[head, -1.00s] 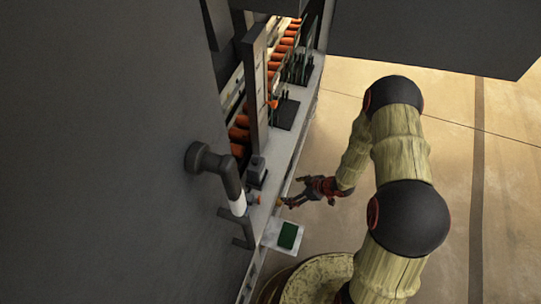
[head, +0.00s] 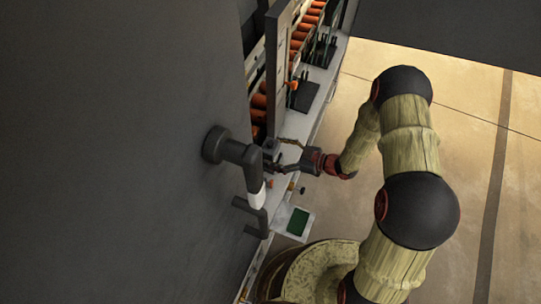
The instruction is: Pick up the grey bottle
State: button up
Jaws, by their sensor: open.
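My gripper (head: 279,155) reaches in from the right over the pale counter ledge, with its fingers spread apart. A small dark grey object (head: 269,148), perhaps the grey bottle, stands on the ledge at the fingertips. It is too small and too dark to tell whether it is a bottle. I cannot tell whether the fingers touch it or are on both sides of it.
A large dark grey wall with a pipe-like handle (head: 236,155) stands close on the left. Orange rollers (head: 307,24) run behind an upright post (head: 277,65). A dark tray (head: 303,97) lies further along the ledge. A green-screened panel (head: 298,222) juts out nearer me. Open floor lies right.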

jog(key=shift+x, duration=1.15)
jog(key=c, duration=0.3)
jog(key=c, duration=1.7)
